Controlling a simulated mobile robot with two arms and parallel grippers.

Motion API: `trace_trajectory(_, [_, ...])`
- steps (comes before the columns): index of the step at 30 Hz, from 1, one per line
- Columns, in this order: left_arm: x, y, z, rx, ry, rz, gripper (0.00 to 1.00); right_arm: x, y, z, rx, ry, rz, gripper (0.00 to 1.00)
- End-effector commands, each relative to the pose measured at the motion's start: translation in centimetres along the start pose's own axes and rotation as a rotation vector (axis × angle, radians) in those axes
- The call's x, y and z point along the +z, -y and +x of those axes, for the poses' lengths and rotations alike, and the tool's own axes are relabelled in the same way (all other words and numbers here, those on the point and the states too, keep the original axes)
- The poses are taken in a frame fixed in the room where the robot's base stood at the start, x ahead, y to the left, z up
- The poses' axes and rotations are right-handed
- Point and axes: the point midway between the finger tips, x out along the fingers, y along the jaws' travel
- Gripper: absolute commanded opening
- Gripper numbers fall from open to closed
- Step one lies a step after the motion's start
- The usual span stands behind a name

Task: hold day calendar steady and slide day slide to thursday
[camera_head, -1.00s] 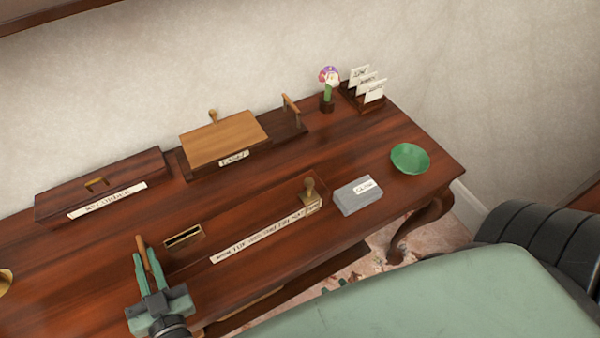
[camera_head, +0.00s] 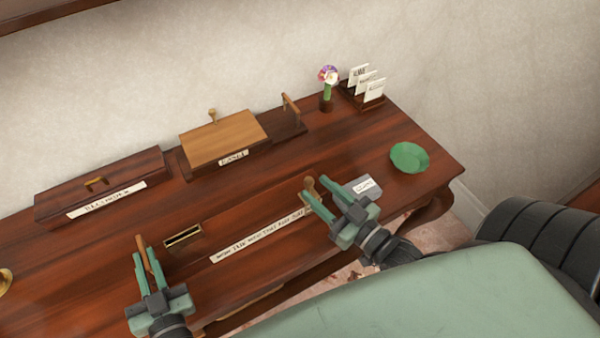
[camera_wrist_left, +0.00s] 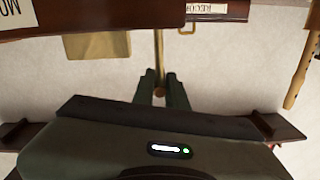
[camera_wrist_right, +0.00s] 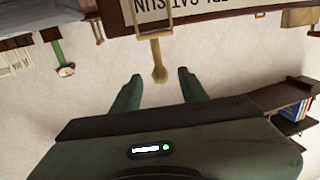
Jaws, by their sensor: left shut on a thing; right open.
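The day calendar is a long dark board with a white strip of day names (camera_head: 255,237) near the front of the desk. Its day slide, a brass frame with a wooden knob (camera_head: 309,184), is at the right end of the strip, around the SUN end. The knob also shows in the right wrist view (camera_wrist_right: 158,65). My right gripper (camera_head: 312,192) is open, its fingers close to the knob, which appears between them. My left gripper (camera_head: 141,248) is shut on a thin upright wooden handle (camera_wrist_left: 158,50), left of the strip. Whether this handle belongs to the calendar cannot be told.
A small brass holder (camera_head: 183,236) stands near the left gripper.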

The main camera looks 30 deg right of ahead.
Motion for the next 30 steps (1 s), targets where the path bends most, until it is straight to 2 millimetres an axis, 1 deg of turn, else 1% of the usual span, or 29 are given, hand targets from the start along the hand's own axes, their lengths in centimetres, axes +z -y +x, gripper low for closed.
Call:
trace_trajectory(1, [0.0, 0.0, 0.0, 0.0, 0.0, 0.0, 0.0, -0.1, 0.0, 1.2, 0.0, -0.005, 0.0, 0.43])
trace_trajectory(3, [0.0, 0.0, 0.0, 0.0, 0.0, 0.0, 0.0, -0.1, 0.0, 2.6, 0.0, -0.005, 0.001, 0.43])
trace_trajectory(6, [0.0, 0.0, 0.0, 0.0, 0.0, 0.0, 0.0, -0.1, 0.0, 4.3, 0.001, -0.003, 0.002, 0.43])
trace_trajectory(9, [0.0, 0.0, 0.0, 0.0, 0.0, 0.0, 0.0, 0.0, 0.0, 5.6, 0.001, -0.001, 0.002, 0.43])
trace_trajectory(12, [0.0, 0.0, 0.0, 0.0, 0.0, 0.0, 0.0, 0.0, 0.0, 6.5, 0.001, -0.001, 0.002, 0.43])
trace_trajectory(15, [0.0, 0.0, 0.0, 0.0, 0.0, 0.0, 0.0, 0.1, 0.0, 6.8, 0.001, 0.0, 0.002, 0.43])
trace_trajectory(23, [0.0, 0.0, 0.0, 0.0, 0.0, 0.0, 0.0, 0.1, 0.0, 6.9, 0.001, 0.001, 0.002, 0.43])
trace_trajectory(26, [0.0, 0.0, 0.0, 0.0, 0.0, 0.0, 0.0, 0.1, 0.0, 6.9, 0.001, 0.001, 0.002, 0.18])
trace_trajectory(27, [0.0, 0.0, 0.0, 0.0, 0.0, 0.0, 0.0, 0.1, 0.0, 6.9, 0.001, 0.001, 0.002, 0.07])
trace_trajectory(28, [0.0, 0.0, 0.0, 0.0, 0.0, 0.0, 0.0, 0.1, 0.0, 6.9, 0.001, 0.001, 0.002, 0.0])
trace_trajectory(30, [0.0, 0.0, 0.0, 0.0, 0.0, 0.0, 0.0, 0.1, 0.0, 6.9, 0.001, 0.001, 0.002, 0.0])
